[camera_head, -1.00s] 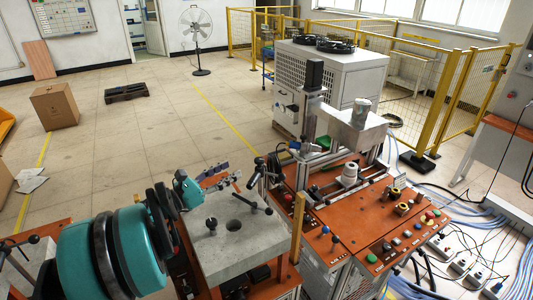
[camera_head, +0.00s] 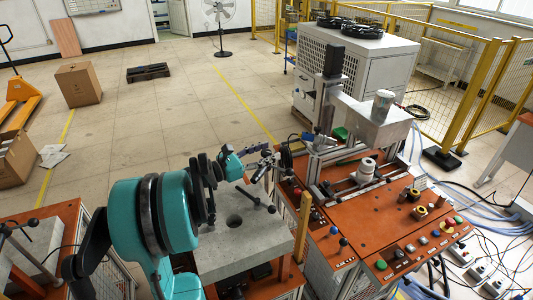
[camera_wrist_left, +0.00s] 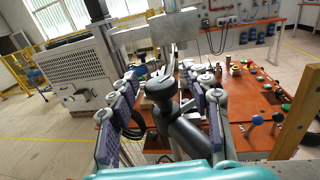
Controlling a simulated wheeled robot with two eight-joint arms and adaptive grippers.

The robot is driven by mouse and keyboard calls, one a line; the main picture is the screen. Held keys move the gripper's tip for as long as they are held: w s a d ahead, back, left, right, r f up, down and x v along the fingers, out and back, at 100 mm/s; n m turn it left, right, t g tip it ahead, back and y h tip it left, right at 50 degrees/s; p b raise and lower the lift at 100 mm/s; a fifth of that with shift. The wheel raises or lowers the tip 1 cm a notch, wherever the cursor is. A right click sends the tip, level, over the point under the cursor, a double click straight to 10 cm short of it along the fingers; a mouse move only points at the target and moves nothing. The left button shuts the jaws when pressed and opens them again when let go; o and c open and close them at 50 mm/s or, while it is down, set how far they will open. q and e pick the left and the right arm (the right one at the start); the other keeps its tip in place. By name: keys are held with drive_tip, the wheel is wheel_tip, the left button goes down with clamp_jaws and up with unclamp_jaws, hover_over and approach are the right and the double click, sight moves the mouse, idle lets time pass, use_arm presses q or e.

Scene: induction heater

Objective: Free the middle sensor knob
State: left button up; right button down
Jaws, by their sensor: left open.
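My left gripper (camera_head: 268,160) reaches over the far edge of the grey block in the head view. Its two padded fingers are apart. In the wrist view the left gripper (camera_wrist_left: 163,100) has its fingers on both sides of a dark grey knob handle (camera_wrist_left: 185,130) with a rounded end, which is close to the camera; contact cannot be told. In the head view this handle (camera_head: 276,160) is mostly hidden by the fingers. Another black bar handle (camera_head: 256,199) lies across the block top. Which one is the middle sensor knob is not clear. My right gripper is not in view.
The grey block (camera_head: 228,250) has a round hole in its top. The orange machine table (camera_head: 360,225) with buttons, a white stacked part (camera_head: 366,170) and a metal column (camera_head: 328,105) stands to the right. A wooden post (camera_head: 303,225) rises between them.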

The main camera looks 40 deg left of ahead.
use_arm(q)
drive_tip(key=shift+c, duration=0.4)
clamp_jaws()
drive_tip(key=shift+n+y, duration=0.3)
drive_tip(key=shift+y, duration=0.1)
drive_tip(key=n+t+y, duration=0.1)
drive_tip(key=n+y, duration=0.2)
drive_tip(key=y, duration=0.2)
drive_tip(key=shift+d, duration=0.15)
drive_tip(key=shift+n+g+y, duration=0.3)
drive_tip(key=shift+n+y, duration=1.4)
drive_tip(key=shift+y, duration=0.8)
drive_tip(key=shift+n+y, duration=0.3)
drive_tip(key=shift+y, duration=0.1)
